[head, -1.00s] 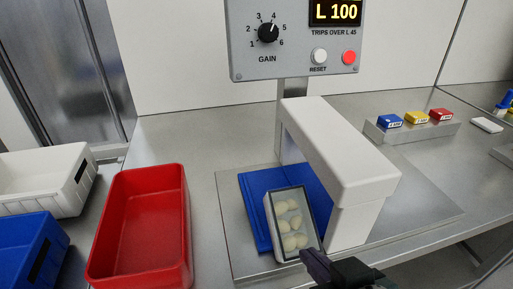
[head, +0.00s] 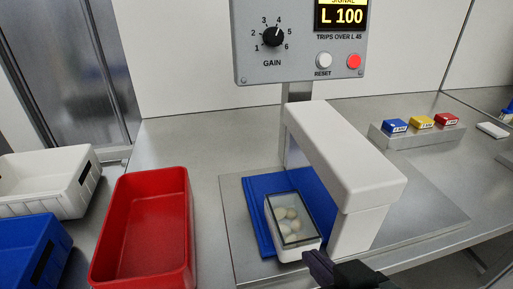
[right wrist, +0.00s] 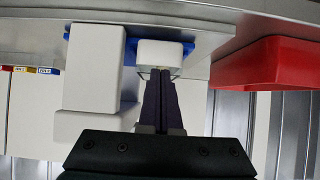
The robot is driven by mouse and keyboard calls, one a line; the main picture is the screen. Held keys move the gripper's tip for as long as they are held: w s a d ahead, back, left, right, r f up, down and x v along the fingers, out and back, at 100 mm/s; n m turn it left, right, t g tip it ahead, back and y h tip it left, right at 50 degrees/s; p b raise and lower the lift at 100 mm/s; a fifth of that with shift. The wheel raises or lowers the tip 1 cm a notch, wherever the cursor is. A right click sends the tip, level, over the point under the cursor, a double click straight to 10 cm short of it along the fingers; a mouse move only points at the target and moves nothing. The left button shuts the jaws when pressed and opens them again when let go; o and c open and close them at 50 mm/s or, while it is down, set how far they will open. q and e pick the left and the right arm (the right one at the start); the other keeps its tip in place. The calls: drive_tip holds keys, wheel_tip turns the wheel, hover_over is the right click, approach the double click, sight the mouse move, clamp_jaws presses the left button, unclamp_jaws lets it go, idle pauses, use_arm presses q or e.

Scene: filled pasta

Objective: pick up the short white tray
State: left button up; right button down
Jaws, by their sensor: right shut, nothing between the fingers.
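The short white tray (head: 314,247) holds several pale filled pasta pieces under a clear dark-rimmed top. It sits on the blue mat (head: 258,226), beside the leg of the white arch. My right gripper (head: 312,262) comes in from the bottom, with its tips close to the tray's near right corner. In the right wrist view, its two dark fingers (right wrist: 158,76) are together and point at the tray's near white wall (right wrist: 160,53). They look empty; whether they touch the tray I cannot tell. My left gripper is out of view.
The white arch (head: 345,155) stands close on the tray's right. A red bin (head: 187,235), a white bin (head: 40,205) and a blue bin (head: 18,262) stand at left. A control box (head: 300,72) rises behind. A rack (head: 405,140) with small coloured blocks is at back right.

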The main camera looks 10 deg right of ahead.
sight(295, 222)
drive_tip(key=s+r, duration=0.1)
drive_tip(key=s, duration=1)
drive_tip(key=shift+d+r, duration=0.2)
drive_tip(key=c, duration=1.5)
unclamp_jaws()
drive_tip(key=shift+s, duration=0.35)
drive_tip(key=shift+o, duration=1.4)
drive_tip(key=w+b, duration=0.1)
drive_tip(key=w+f+b, duration=0.1)
drive_tip(key=w+t+b, duration=0.1)
drive_tip(key=shift+f+b, duration=0.25)
drive_tip(key=shift+b, duration=0.1)
drive_tip(key=o, duration=0.5)
drive_tip(key=w+t+b, duration=0.1)
drive_tip(key=w+b, duration=0.1)
drive_tip(key=w, duration=0.1)
drive_tip(key=w+t+b, duration=0.1)
drive_tip(key=w+b, duration=0.2)
drive_tip(key=w, duration=0.1)
drive_tip(key=shift+a+r, duration=0.2)
drive_tip(key=shift+c, duration=0.2)
drive_tip(key=o, duration=0.7)
drive_tip(key=x, duration=0.4)
drive_tip(key=r+b+x, duration=0.1)
drive_tip(key=x, duration=0.2)
drive_tip(key=shift+w+r, duration=0.15)
drive_tip(key=shift+w, duration=0.05)
drive_tip(key=shift+b+x, duration=0.7)
drive_tip(key=shift+x, duration=2.1)
